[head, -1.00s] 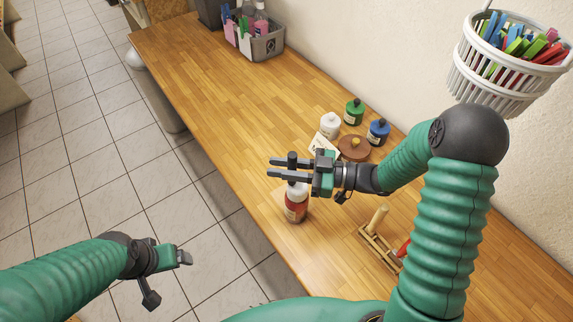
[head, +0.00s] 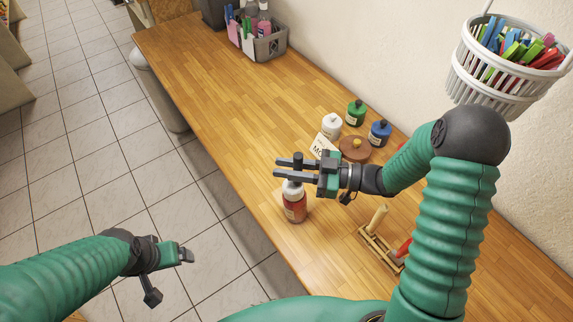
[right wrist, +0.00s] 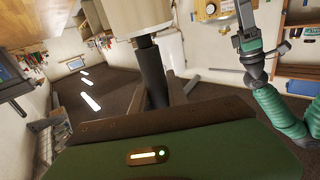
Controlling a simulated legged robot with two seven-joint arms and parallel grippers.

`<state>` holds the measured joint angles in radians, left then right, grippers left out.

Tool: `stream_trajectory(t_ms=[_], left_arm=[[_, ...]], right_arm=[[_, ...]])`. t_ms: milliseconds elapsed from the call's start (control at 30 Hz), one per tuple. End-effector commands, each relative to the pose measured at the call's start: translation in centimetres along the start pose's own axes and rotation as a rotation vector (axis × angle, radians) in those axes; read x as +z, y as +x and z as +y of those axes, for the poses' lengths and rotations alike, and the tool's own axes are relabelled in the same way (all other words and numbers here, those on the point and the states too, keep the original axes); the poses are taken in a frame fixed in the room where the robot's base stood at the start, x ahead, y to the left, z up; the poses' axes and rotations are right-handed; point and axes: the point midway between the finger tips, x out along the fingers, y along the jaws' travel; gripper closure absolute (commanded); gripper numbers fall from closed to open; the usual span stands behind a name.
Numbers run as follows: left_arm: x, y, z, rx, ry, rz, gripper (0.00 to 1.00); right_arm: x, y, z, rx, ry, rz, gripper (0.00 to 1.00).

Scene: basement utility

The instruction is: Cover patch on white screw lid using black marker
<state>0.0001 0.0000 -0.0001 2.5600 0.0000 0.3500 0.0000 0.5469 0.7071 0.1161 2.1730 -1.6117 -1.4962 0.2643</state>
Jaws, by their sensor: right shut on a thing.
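My right gripper (head: 296,168) is shut on a black marker (head: 297,159), which stands upright between its fingers. The marker also shows in the right wrist view as a dark rod (right wrist: 152,72). Right below is a bottle with a red-brown label (head: 294,209) and a white screw lid (head: 291,187). In the wrist view the marker meets the edge of a pale round thing (right wrist: 138,14), apparently this lid; I cannot tell if they touch. The patch on the lid does not show clearly. My left gripper (head: 170,274) is open and empty, left of the bench over the floor.
Behind the gripper stand white (head: 331,126), green (head: 356,112) and blue (head: 379,132) bottles, a brown wooden disc (head: 355,149) and a card (head: 322,146). A wooden stand (head: 379,248) is nearer me. A peg basket (head: 495,80) hangs upper right.

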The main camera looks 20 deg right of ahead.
Motion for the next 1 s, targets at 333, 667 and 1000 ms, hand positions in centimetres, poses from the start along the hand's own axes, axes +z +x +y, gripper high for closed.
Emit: stream_trajectory(t_ms=[333, 667, 1000], left_arm=[[-0.1, -0.4, 0.0, 0.0, 0.0, 0.0, 0.14], [-0.9, -4.0, 0.0, 0.0, 0.0, 0.0, 0.14], [-1.5, -6.4, 0.0, 0.0, 0.0, 0.0, 0.14]], right_arm=[[-0.3, -0.3, -0.2, 0.0, 0.001, -0.001, 1.0], [-4.4, -0.3, -0.2, 0.0, -0.001, 0.001, 1.0], [-7.3, -0.5, -0.1, 0.0, 0.0, 0.002, 1.0]])
